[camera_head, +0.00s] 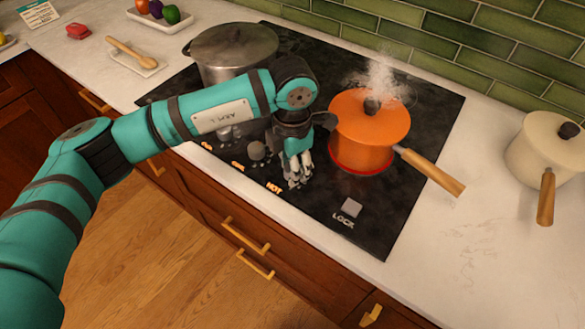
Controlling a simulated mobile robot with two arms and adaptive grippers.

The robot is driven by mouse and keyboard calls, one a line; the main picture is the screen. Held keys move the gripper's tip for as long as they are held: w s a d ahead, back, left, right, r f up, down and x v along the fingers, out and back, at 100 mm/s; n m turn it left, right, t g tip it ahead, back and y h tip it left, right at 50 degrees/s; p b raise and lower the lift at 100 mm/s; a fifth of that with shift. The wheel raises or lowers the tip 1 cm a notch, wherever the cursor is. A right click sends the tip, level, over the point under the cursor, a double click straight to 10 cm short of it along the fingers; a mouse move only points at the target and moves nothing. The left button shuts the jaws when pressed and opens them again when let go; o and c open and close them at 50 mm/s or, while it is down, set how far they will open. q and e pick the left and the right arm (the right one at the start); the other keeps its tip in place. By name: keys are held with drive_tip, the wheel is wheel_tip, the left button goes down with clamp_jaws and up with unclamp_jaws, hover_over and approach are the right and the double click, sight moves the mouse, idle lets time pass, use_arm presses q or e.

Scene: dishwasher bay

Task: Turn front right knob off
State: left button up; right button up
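The black cooktop (425,115) has a row of knobs near its front edge. One grey knob (257,150) shows clearly, and another (225,133) is partly covered by my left arm. An orange "HOT" label (273,187) glows at the right end of the row. My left gripper (296,183) points down just right of this label, in front of the orange pot. It covers the spot there, so the front right knob is hidden or cannot be made out. Whether the fingers are open or shut on something cannot be told. My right gripper is not in view.
A steaming orange pot (365,135) stands right of my gripper, over a red-lit ring, its handle (432,172) toward the lower right. A steel pot (232,48) stands behind my arm. A cream pot (545,150) is on the right counter. A "LOCK" pad (348,208) lies front right.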

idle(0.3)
use_arm(q)
drive_tip(key=o, duration=1.2)
drive_tip(key=shift+c, duration=0.2)
wheel_tip(320, 180, up, 12)
